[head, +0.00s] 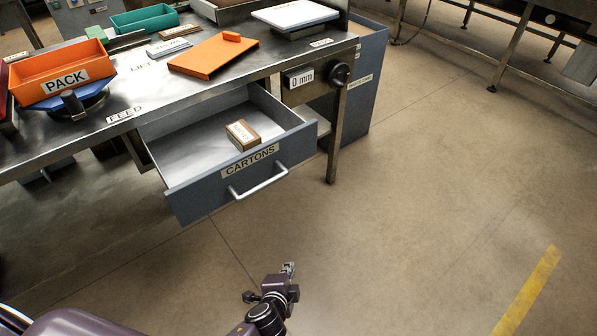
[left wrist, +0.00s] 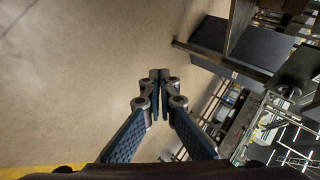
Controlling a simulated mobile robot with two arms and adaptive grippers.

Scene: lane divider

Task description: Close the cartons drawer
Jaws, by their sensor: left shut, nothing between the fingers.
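The cartons drawer (head: 237,172) is a blue-grey drawer under the steel bench, labelled CARTONS. It is pulled well out in the head view, with its inside showing. A curved metal handle (head: 258,182) is on its front. A small brown box (head: 242,134) with a label is inside it. My left gripper (head: 288,268) is below and in front of the handle in the head view, apart from it. Its fingers (left wrist: 159,75) meet in the left wrist view, shut and empty. My right gripper is not in view.
The steel bench (head: 135,98) carries an orange PACK bin (head: 62,78), an orange plate (head: 213,56) and a green tray (head: 145,19). A bench leg (head: 335,140) and a blue-grey cabinet (head: 362,85) stand right of the drawer. The floor in front is clear.

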